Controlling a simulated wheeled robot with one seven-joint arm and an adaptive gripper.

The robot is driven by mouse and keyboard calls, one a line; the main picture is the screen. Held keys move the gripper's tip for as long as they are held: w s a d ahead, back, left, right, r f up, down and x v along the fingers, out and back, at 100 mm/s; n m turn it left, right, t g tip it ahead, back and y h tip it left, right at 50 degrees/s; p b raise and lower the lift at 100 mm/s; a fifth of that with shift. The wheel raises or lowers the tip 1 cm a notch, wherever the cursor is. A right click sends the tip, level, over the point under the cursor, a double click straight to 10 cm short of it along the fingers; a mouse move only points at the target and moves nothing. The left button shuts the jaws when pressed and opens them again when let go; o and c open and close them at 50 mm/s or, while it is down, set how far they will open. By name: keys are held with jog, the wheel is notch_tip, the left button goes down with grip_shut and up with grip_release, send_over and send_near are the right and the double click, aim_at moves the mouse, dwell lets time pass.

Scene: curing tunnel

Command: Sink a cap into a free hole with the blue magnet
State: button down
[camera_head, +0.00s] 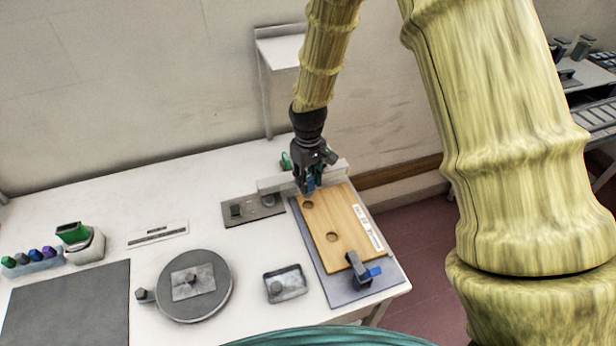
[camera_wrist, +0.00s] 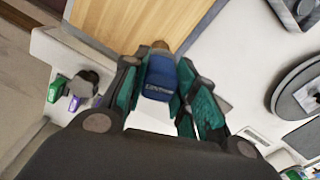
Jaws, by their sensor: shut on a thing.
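My gripper (camera_head: 309,186) is shut on the blue magnet (camera_wrist: 160,76), a blue block with pale lettering. It is over the far end of the wooden board (camera_head: 345,219). In the wrist view the fingers (camera_wrist: 158,85) flank the magnet, and a small brown rounded shape (camera_wrist: 160,46) shows at its far end; I cannot tell whether it is a cap or a hole. The board has a dark round hole (camera_head: 307,204) near the gripper and another hole (camera_head: 332,237) nearer its middle. I cannot tell whether the magnet touches the board.
A clamp (camera_head: 359,268) with a blue handle sits at the board's near end. A metal tray (camera_head: 297,283) holds a small grey piece. A round turntable (camera_head: 212,303), a metal plate (camera_head: 238,217) and a row of coloured pieces (camera_head: 35,257) are to the left.

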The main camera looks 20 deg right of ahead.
jog(key=shift+f+b, duration=1.05)
jog(key=shift+f, duration=1.1)
jog(key=shift+p, duration=0.35)
jog(key=shift+f, duration=0.9)
dwell(2.7)
jog(key=shift+d, duration=0.15)
dwell(0.3)
jog(key=shift+r+p, duration=2.25)
jog(key=shift+r, duration=1.3)
